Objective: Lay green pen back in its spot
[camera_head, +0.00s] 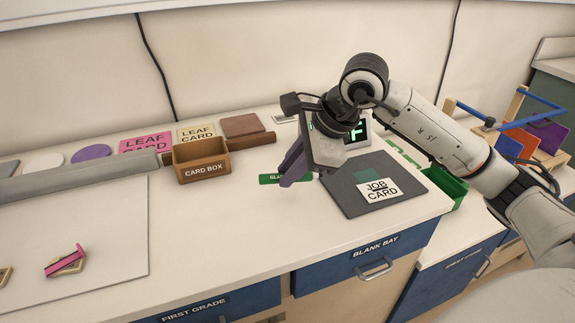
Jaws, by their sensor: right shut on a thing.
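My right gripper (290,177) reaches down over the counter, left of the dark grey mat, with its purple-grey fingers pointing down. It is shut at a green bar with white letters starting "GL" (268,179), which I take to be the green pen. The fingers hide the bar's middle and most of its lettering. I cannot tell whether the bar touches the counter. The pen's spot cannot be made out. My left gripper is not in view.
The dark grey mat (348,199) holds a white job card (378,190). A brown card box (201,160) stands to the left. A pink bar (65,262) rests on a small wooden piece. A green bin (446,185) is at the right.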

